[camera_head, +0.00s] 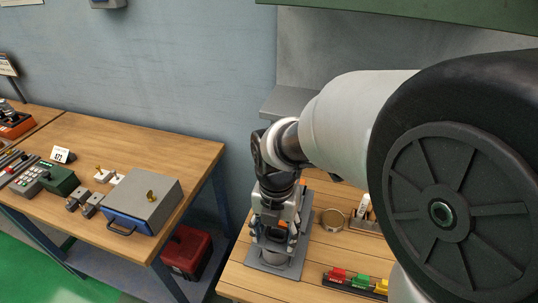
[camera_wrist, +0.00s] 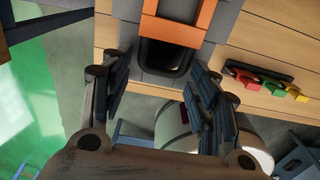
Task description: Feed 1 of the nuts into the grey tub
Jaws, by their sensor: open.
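My gripper (camera_head: 275,238) points down over a grey fixture (camera_head: 290,268) at the left end of the right-hand bench. In the wrist view my gripper (camera_wrist: 160,95) is open, its two dark fingers wide apart with nothing seen between them. Just beyond the fingertips is a grey block with a dark rounded opening (camera_wrist: 165,58) under an orange bar (camera_wrist: 178,30). I cannot tell whether this is the grey tub. No nut can be made out in either view. My arm hides much of the bench.
A round tan dish (camera_head: 332,219) stands right of the fixture. A rack of red, green and yellow blocks (camera_head: 355,281) lies near the front. A grey-lidded box (camera_head: 145,198) is on the left bench, with a red case (camera_head: 187,250) below. A gap separates the benches.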

